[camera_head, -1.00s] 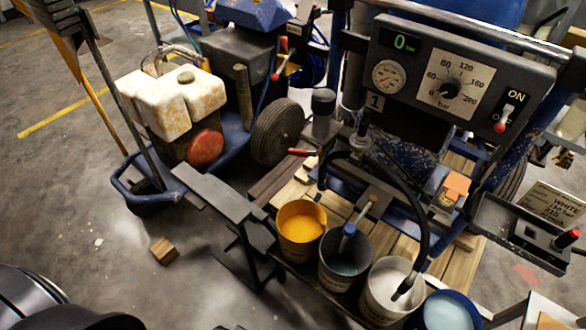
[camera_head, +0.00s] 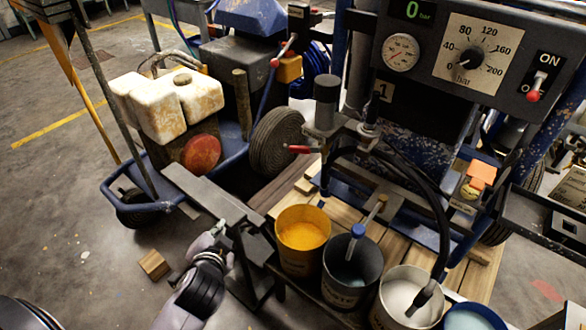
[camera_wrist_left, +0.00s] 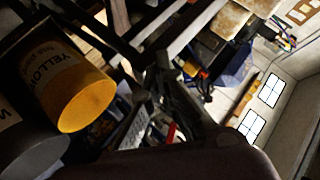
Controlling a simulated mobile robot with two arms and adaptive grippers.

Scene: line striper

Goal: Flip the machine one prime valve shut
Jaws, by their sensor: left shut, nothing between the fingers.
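Machine one carries a "1" plate (camera_head: 382,91) under its gauge panel. A red-handled lever (camera_head: 301,149) sticks out to the left from the fittings below that plate. It lies roughly level and looks like the prime valve. My left gripper (camera_head: 222,235) is low in the head view, shut and empty, beside the grey bench and clearly apart from the lever. In the left wrist view its dark fingers (camera_wrist_left: 165,80) show near the middle. A small red part (camera_wrist_left: 172,132) shows below them; I cannot tell whether it is the lever. My right gripper is not in view.
A yellow paint bucket (camera_head: 302,233), a dark bucket (camera_head: 352,265) and a white bucket (camera_head: 405,296) stand before the machine. The grey bench (camera_head: 205,192) lies left of them. Another red-tipped lever (camera_head: 278,58) is farther back. A wood block (camera_head: 154,264) lies on the floor.

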